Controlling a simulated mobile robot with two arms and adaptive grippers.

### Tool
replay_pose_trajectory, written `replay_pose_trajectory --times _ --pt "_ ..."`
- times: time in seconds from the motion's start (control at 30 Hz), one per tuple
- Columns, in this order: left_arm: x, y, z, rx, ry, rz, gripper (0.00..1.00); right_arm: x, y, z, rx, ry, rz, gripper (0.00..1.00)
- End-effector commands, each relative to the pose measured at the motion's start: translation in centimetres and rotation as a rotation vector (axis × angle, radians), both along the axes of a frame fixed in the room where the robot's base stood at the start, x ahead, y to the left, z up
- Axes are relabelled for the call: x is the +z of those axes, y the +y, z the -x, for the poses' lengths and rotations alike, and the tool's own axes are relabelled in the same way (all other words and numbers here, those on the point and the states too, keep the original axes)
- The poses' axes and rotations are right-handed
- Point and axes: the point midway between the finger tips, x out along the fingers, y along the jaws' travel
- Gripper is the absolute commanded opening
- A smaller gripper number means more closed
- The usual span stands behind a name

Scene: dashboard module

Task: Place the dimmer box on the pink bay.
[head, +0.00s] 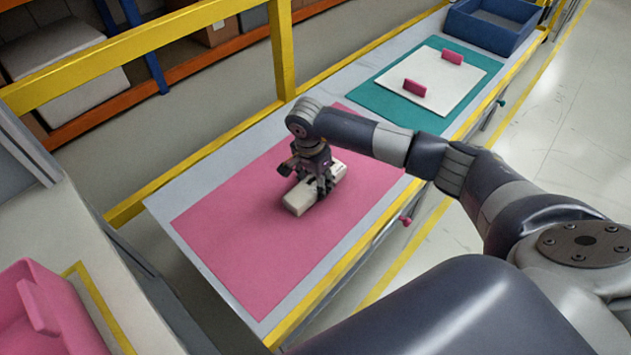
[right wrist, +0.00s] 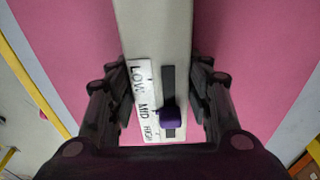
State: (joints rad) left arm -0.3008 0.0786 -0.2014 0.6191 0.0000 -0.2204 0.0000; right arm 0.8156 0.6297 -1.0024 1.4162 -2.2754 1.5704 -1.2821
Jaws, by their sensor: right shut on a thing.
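The dimmer box (head: 301,199) is a long off-white block at my right gripper, over the pink bay (head: 235,225) on the table. In the right wrist view the box (right wrist: 150,30) runs between the fingers, with a dark slot, a purple slider knob (right wrist: 169,117) and a label reading LOW, MID, HIGH. The knob is at the lower part of the slot, near HIGH. My right gripper (head: 318,187) is shut on the box; it also shows in the right wrist view (right wrist: 160,95). I cannot tell whether the box touches the bay. My left gripper is not in view.
A teal mat (head: 367,94) with a white panel (head: 440,84) and two pink handles lies farther along the table. A blue bin (head: 480,35) stands at the far end. A yellow rail (head: 283,60) runs behind. A pink bin (head: 50,315) is at lower left.

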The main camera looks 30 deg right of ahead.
Motion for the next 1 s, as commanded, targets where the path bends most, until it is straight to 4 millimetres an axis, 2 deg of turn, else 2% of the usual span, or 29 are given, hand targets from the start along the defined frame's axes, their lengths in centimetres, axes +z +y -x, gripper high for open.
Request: replay_pose_trajectory --times 0.03,0.07,0.13,0.17,0.47,0.63,0.77,1.0 --pt "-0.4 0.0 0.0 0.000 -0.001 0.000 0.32 -0.3 0.0 0.0 0.000 -0.001 0.001 0.18" --pt "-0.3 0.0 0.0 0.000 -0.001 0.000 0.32 -0.3 0.0 0.0 0.000 -0.001 0.000 0.48" --pt "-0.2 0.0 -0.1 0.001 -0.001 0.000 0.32 -0.2 0.0 0.0 0.000 -0.001 0.000 0.64" --pt "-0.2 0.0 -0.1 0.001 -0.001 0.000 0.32 -0.2 0.0 0.0 0.000 0.000 0.000 0.66" --pt "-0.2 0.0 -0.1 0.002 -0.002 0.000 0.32 -0.2 0.0 0.0 0.000 0.000 0.000 0.66" --pt "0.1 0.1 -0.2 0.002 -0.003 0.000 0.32 0.6 0.0 -0.1 0.001 -0.002 0.000 0.66" --pt "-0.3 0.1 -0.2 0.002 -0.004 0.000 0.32 3.0 0.3 0.0 0.003 -0.006 0.000 0.66" --pt "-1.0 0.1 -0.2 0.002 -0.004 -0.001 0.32 8.2 0.9 0.2 0.003 -0.005 0.000 0.66"
